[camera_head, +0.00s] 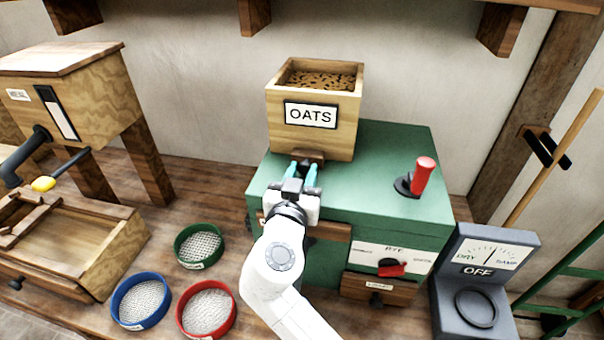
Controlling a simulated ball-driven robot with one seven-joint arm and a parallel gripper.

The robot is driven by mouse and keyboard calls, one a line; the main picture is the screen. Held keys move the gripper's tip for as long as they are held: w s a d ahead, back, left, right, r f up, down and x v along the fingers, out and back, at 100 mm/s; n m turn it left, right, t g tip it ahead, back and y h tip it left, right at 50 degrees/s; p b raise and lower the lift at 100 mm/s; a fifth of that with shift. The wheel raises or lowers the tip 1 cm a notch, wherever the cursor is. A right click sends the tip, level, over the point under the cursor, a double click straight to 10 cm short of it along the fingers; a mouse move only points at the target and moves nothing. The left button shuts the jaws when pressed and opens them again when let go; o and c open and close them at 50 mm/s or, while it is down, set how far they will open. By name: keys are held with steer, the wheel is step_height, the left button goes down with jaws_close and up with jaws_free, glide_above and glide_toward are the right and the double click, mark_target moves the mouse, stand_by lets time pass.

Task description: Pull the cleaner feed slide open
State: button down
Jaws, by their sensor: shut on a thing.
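The cleaner (400,155) is a green box with a wooden hopper (340,135) labelled OATS on top, filled with brown grain. The feed slide (312,155) is a small wooden piece at the foot of the hopper's front, with a dark knob. My gripper (303,172), with teal fingers, is shut on the feed slide's knob, just in front of the hopper. My gripper and arm partly hide the knob and the cleaner's front. How far the slide stands out is hard to tell.
A red-handled lever (421,178) stands on the cleaner's top, right of the hopper. A red selector (392,268) is on its front. Green (199,246), blue (141,301) and red (207,309) sieves lie at lower left. A grey meter (484,275) stands at right.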

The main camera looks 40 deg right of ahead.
steer(key=shift+s+a+f, duration=0.1)
steer(key=shift+a+f, duration=0.05)
steer(key=b+v, duration=0.4)
steer(key=shift+a, duration=0.15)
steer(key=shift+s+a, duration=0.25)
steer(key=c, duration=1.2)
jaws_free()
steer(key=shift+o, duration=0.8)
steer(key=shift+s+a, duration=0.1)
steer(key=shift+a, duration=0.1)
steer(key=shift+o, duration=1)
steer(key=shift+d, duration=0.1)
